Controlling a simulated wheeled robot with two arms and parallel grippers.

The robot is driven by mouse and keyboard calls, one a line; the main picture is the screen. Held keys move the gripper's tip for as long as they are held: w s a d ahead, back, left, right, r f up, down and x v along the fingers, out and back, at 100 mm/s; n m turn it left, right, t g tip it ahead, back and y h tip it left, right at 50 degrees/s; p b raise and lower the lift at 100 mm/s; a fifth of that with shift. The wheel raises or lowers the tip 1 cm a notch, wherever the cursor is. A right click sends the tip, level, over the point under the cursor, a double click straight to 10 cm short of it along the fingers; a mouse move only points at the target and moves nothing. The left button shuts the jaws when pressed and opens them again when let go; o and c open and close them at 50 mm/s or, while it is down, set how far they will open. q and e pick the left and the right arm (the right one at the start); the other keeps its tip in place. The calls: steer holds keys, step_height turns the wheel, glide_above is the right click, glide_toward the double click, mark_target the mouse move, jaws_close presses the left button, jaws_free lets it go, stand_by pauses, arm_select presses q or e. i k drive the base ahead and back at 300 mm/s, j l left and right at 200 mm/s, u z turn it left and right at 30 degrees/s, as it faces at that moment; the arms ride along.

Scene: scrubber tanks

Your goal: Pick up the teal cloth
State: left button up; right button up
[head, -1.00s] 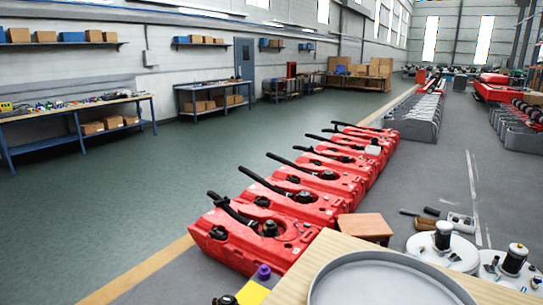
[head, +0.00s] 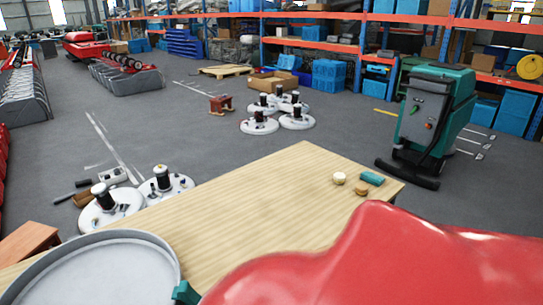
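A small teal item (head: 371,178), which looks like a rolled or folded cloth, lies on the wooden table (head: 250,182) near its far right corner. Next to it are two small round tan pieces, one pale (head: 339,178) and one browner (head: 361,189). Another teal piece (head: 185,293) shows at the bottom edge between the round grey tray (head: 95,240) and the red tank (head: 400,262); most of it is cut off, and I cannot tell what it is. Neither of my grippers is in view.
The large red tank fills the near right and hides part of the table. A green scrubber machine (head: 430,120) stands on the floor beyond the table's right end. White round units (head: 108,207) stand beyond its left side. The middle of the table is bare.

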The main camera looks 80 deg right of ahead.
mark_target(372, 179)
steer(key=k+z, duration=0.15)
steer(key=z, duration=2.95)
steer(key=u, duration=1.85)
steer(key=z, duration=1.8)
steer(key=i+l+u, duration=0.1)
steer(key=i+l, duration=0.55)
steer(key=i, duration=0.25)
steer(key=i+l+u, duration=0.1)
steer(key=i+l, duration=0.6)
steer(key=i, duration=0.15)
